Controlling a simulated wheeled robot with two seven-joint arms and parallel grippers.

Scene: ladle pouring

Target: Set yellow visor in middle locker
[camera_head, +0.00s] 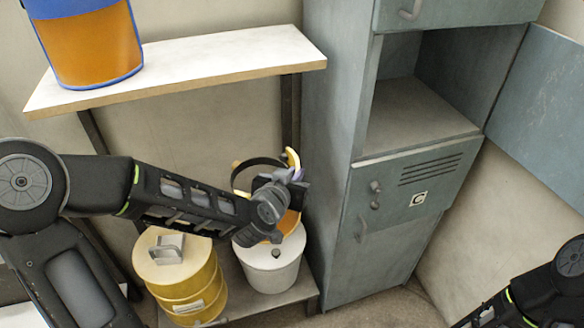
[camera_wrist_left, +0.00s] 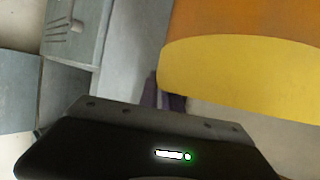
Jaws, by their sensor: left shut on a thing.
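My left gripper (camera_head: 290,182) is shut on the yellow visor (camera_head: 293,160), in front of the shelf and left of the lockers. The visor shows a yellow edge, a dark band and an orange shield, partly hidden by my gripper. In the left wrist view its orange and yellow surface (camera_wrist_left: 240,80) fills the upper right. The middle locker (camera_head: 415,110) is open and looks empty, to the right of and above my left gripper. Its door (camera_head: 540,105) is swung out to the right. My right arm shows at the lower right, but its gripper is out of view.
The closed locker door marked C (camera_head: 400,225) lies below the open compartment. A white shelf (camera_head: 200,65) holds an orange and blue bucket (camera_head: 90,40). A yellow drum (camera_head: 185,275) and a white bucket (camera_head: 270,268) stand on a lower shelf, close below my left arm.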

